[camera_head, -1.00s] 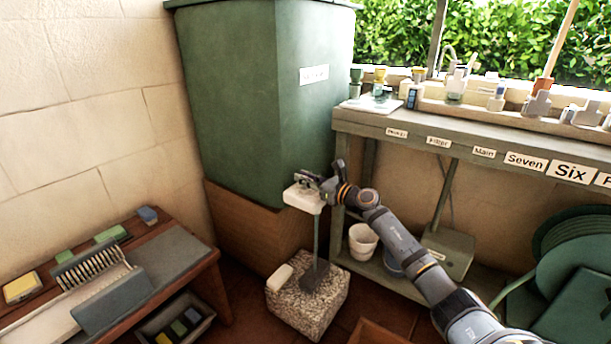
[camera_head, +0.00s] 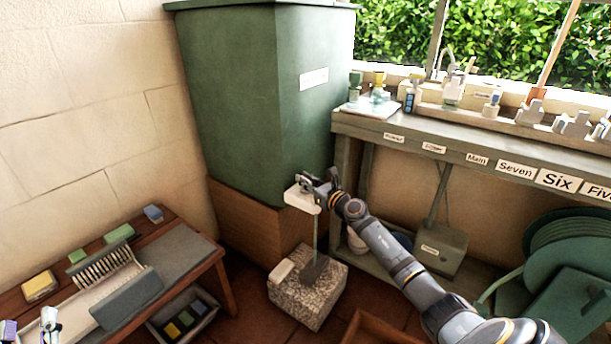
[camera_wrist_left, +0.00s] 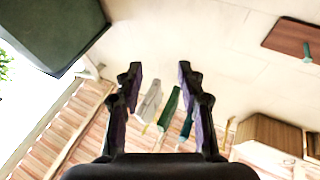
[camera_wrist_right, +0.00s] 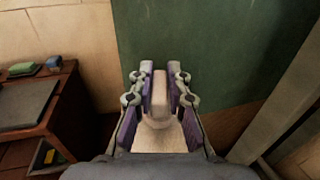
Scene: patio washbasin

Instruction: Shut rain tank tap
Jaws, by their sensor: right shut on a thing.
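The green rain tank (camera_head: 240,110) stands on a brown wooden base at the back. A pale tap part (camera_head: 302,199) sits at its lower front, above a grey post. My right gripper (camera_head: 312,183) is at this part. In the right wrist view its fingers (camera_wrist_right: 159,82) are shut on a pale upright tap lever (camera_wrist_right: 159,97), one finger on each side. The outlet and the lever's exact angle are hard to make out. My left gripper (camera_head: 28,328) is at the lower left edge. In the left wrist view its fingers (camera_wrist_left: 160,75) are apart and empty.
A stone block (camera_head: 308,295) stands below the tap. A wooden bench (camera_head: 185,250) with a brush and blocks is at left. A labelled shelf (camera_head: 450,140) with bottles and a green hose reel (camera_head: 570,250) are at right.

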